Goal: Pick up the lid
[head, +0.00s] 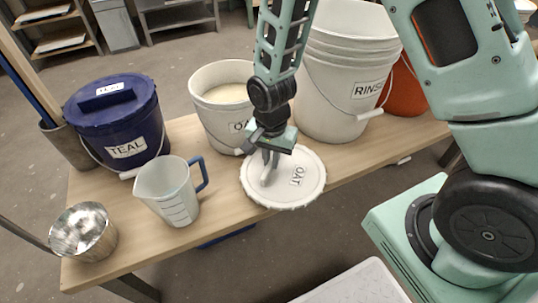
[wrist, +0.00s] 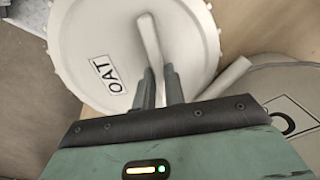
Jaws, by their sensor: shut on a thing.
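A round cream lid (head: 306,190) labelled OAT lies at the front edge of the wooden table in the head view, and its outer rim appears to reach past that edge. I cannot tell whether it rests on the wood or is just above it. My gripper (head: 270,160) is over the lid, pointing down, shut on its raised bar handle. In the wrist view the lid (wrist: 85,45) fills the upper left, with the handle (wrist: 149,42) running between the fingertips (wrist: 160,80). The open OAT bucket (head: 222,112), with pale contents, stands just behind my gripper.
A teal-labelled blue bucket (head: 118,120) with its lid on, a measuring jug (head: 172,195) and a metal bowl (head: 83,235) stand on the left of the table (head: 215,212). A RINSE bucket (head: 340,85) and an orange bucket (head: 405,90) stand on the right.

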